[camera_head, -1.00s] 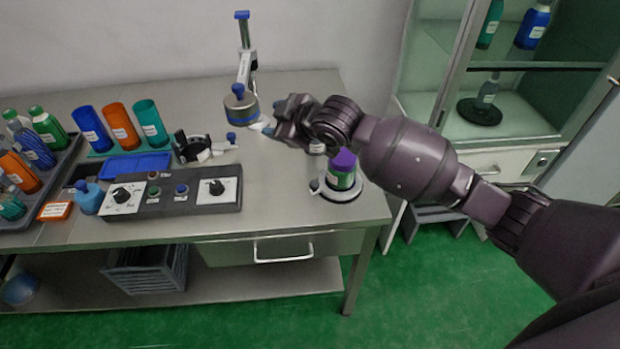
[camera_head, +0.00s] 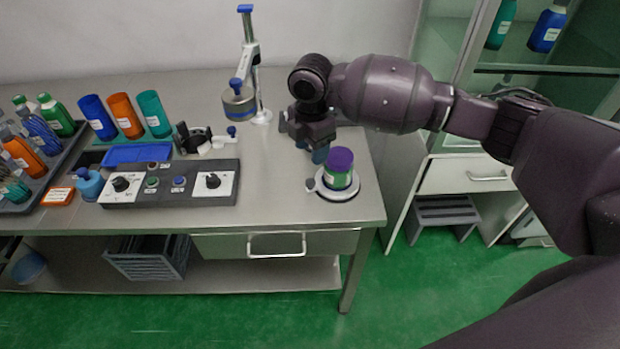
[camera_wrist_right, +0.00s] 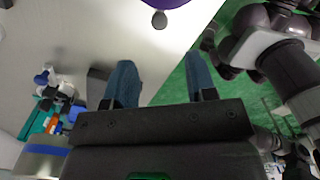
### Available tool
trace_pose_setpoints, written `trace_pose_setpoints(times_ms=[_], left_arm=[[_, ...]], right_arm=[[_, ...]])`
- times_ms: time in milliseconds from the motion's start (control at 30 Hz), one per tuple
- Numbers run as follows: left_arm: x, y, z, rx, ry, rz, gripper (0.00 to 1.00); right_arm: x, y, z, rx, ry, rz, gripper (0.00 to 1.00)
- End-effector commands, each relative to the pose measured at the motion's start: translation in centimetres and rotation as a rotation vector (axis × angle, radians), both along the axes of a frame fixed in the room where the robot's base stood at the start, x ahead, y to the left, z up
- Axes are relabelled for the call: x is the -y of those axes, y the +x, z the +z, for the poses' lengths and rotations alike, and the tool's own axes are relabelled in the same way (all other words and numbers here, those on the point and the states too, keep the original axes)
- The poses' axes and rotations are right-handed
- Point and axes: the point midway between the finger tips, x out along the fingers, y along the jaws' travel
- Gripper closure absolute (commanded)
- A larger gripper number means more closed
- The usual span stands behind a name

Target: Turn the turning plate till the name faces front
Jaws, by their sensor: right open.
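The turning plate (camera_head: 340,196) is a white round disc near the table's front right corner, with a small dark knob (camera_head: 310,184) at its left. A green bottle (camera_head: 338,181) with a purple top (camera_head: 339,160) stands upright on it. A pale label shows on the bottle, too small to read. My right gripper (camera_head: 315,156) is just behind and left of the bottle, apart from it. In the right wrist view my right gripper (camera_wrist_right: 162,80) has its blue fingers spread with nothing between them. The purple top (camera_wrist_right: 158,3) is cut by the upper edge. My left gripper is not in view.
The sleeve applicator post (camera_head: 248,60) stands behind and left of my gripper. A control panel (camera_head: 170,183) lies left of the plate, with coloured cups (camera_head: 126,115) behind and a bottle tray (camera_head: 45,190) farther left. Bare table separates panel and plate.

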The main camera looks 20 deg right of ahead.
Motion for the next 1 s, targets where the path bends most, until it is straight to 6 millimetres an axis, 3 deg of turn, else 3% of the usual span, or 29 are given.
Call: trace_pose_setpoints(times_ms=[600, 1000], left_arm=[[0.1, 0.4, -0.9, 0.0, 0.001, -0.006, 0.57], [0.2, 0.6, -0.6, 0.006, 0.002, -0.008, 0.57]], right_arm=[[0.0, 0.0, -9.1, 0.0, 0.001, -0.001, 0.49], [0.0, 0.0, -10.7, 0.004, 0.001, -0.001, 0.49]])
